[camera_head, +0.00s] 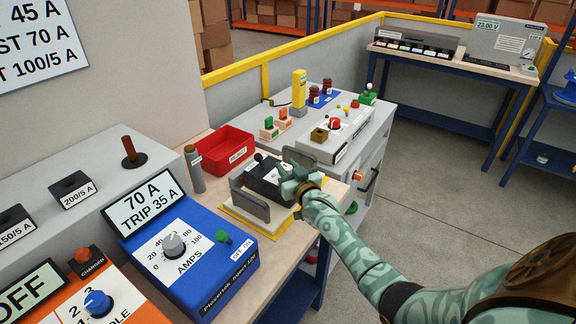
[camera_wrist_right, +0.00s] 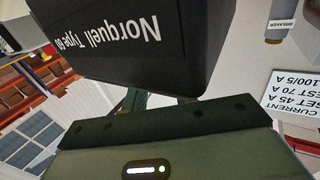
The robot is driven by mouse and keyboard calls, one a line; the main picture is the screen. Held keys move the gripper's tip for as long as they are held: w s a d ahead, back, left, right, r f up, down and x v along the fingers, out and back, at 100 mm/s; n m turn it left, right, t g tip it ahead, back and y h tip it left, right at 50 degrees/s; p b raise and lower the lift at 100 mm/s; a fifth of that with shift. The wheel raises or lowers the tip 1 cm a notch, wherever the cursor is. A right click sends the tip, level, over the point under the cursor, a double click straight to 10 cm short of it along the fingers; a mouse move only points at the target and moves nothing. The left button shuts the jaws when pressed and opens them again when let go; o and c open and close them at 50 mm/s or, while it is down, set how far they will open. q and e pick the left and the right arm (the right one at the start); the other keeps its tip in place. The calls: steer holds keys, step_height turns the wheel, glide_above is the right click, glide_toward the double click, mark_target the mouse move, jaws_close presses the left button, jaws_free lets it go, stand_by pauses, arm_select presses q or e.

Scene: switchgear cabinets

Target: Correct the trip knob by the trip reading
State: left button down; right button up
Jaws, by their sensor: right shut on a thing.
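The black Norquell unit (camera_head: 266,176) stands in a holder with grey upright plates on a yellow-edged base. It also fills the top of the right wrist view (camera_wrist_right: 140,40), its lettering upside down. My right gripper (camera_head: 288,182) is shut at the unit's right side. The fingers (camera_wrist_right: 160,102) meet its face; the part between them, and any trip knob there, is hidden. The blue injector's display (camera_head: 146,203) reads 70 A, TRIP 35 A. Its grey AMPS knob (camera_head: 174,245) and green lever (camera_head: 223,238) show. My left gripper is not in view.
A wall sign (camera_head: 40,40) lists 45 A, 70 A and 100/5 A. A red bin (camera_head: 222,150) stands behind the unit. A grey console (camera_head: 335,130) with knobs and levers is beyond. The orange charger box (camera_head: 85,300) is at front left. Open floor lies right.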

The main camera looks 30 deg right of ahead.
stand_by(0.3)
steer(key=o, duration=1)
steer(key=shift+c, duration=0.2)
steer(key=s+a+p, duration=0.2)
steer(key=s+p, duration=0.1)
steer(key=s, duration=1.3)
steer(key=shift+a, duration=0.1)
